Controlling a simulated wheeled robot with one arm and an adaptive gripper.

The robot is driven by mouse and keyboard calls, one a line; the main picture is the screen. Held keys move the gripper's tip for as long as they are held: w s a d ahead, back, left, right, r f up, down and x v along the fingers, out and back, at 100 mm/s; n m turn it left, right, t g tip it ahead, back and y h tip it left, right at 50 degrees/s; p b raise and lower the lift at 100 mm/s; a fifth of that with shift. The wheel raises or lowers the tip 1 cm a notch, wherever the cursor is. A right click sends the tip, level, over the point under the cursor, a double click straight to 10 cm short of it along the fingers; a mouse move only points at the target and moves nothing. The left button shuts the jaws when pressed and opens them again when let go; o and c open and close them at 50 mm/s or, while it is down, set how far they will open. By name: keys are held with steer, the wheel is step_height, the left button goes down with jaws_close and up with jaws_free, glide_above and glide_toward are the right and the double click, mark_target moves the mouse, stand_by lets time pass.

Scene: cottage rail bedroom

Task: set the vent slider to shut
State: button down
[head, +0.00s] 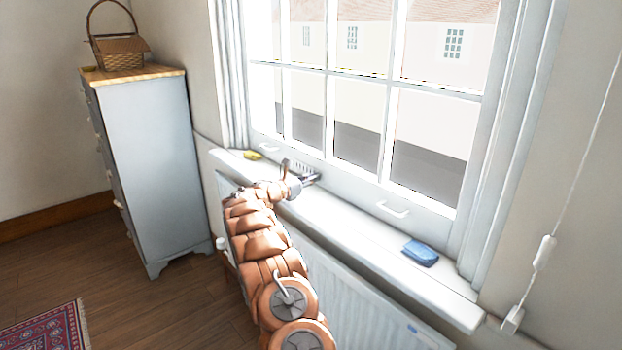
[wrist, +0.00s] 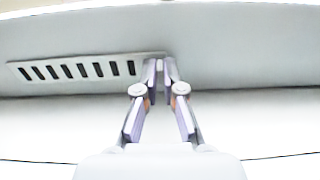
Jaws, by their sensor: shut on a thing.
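The vent (wrist: 75,68) is a pale plate with a row of dark slots on the bottom rail of the window, left of my gripper in the wrist view. Its slots also show in the head view (head: 301,168), just above the sill. My gripper (wrist: 160,66) is at the right end of the vent plate, its fingers closed together there. It also shows in the head view (head: 315,178). The slider's knob is hidden between the fingers. The slots look dark and open.
The white sill (head: 345,225) runs below the window. A blue folded thing (head: 420,253) lies on it at right and a small yellow thing (head: 252,155) at left. A white sash handle (head: 393,209) sticks out. A radiator (head: 345,295) stands below, and a grey drawer chest (head: 150,160) at left.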

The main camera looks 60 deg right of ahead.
steer(key=shift+w+r, duration=0.2)
steer(key=shift+r, duration=0.05)
steer(key=c, duration=1.3)
jaws_free()
steer(key=shift+f, duration=0.15)
steer(key=v, duration=1.2)
